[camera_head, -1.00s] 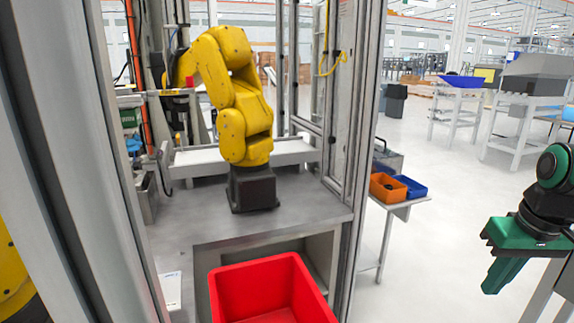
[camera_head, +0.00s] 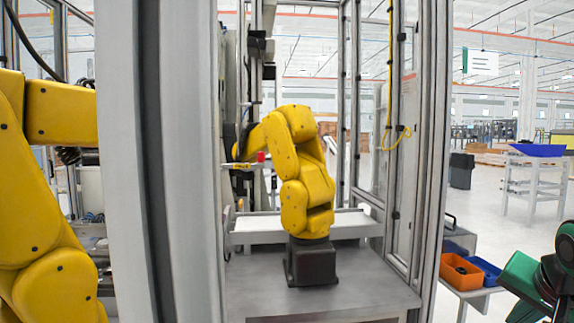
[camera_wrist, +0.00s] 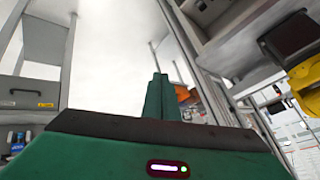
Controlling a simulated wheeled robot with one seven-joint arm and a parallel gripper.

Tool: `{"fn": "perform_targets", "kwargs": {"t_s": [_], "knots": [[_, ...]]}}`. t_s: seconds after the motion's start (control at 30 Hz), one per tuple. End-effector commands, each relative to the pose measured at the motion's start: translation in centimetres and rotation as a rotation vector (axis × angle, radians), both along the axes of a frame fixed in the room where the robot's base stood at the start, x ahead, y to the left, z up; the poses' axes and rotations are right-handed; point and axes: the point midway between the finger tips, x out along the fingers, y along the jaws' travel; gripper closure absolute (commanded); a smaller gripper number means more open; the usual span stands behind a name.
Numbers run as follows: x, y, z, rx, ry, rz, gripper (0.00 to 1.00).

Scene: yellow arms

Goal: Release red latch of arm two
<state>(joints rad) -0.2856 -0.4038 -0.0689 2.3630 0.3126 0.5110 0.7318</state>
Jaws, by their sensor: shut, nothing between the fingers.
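A yellow robot arm (camera_head: 300,175) stands on a black base inside a framed cell, at the middle of the head view. A small red piece (camera_head: 260,157) shows beside its far end, perhaps the latch; it is too small to be sure. A second yellow arm (camera_head: 45,200) is close at the left, partly cut off. I cannot tell which is arm two. My green gripper (camera_head: 518,285) is at the lower right edge of the head view, outside the cell and well apart from both arms. In the wrist view its fingers (camera_wrist: 159,85) are shut together and empty.
A thick grey post (camera_head: 180,200) stands between the two yellow arms. The cell's right frame (camera_head: 430,150) stands between the middle arm and my gripper. An orange bin (camera_head: 460,275) and a blue bin (camera_head: 486,268) sit on a side table. The floor beyond is open.

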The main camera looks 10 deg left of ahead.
Motion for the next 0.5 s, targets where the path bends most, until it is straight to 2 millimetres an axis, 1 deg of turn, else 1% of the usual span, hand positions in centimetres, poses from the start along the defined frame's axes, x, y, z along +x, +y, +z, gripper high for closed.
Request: {"fn": "perform_targets", "kwargs": {"t_s": [0.03,0.07,0.1,0.17,0.2,0.23,0.27,0.3,0.37,0.4,0.47,0.5], "knots": [[1.7,2.8,1.6,0.032,-0.067,0.014,1.0],[2.6,4.3,2.6,0.057,-0.11,0.014,1.0],[3.7,6.6,4.0,0.094,-0.167,0.019,1.0],[5.1,10.1,6.2,0.16,-0.246,0.026,1.0],[5.7,12.6,7.6,0.209,-0.296,0.035,1.0],[6.1,14.5,8.8,0.248,-0.332,0.043,1.0],[6.4,16.3,9.9,0.291,-0.366,0.05,1.0],[6.5,19.0,11.5,0.351,-0.41,0.063,1.0],[6.4,22.9,13.9,0.447,-0.468,0.085,1.0],[6.1,25.5,15.5,0.515,-0.502,0.1,1.0],[5.2,29.4,17.9,0.623,-0.544,0.126,1.0],[4.5,31.7,19.4,0.69,-0.565,0.142,1.0]]}}
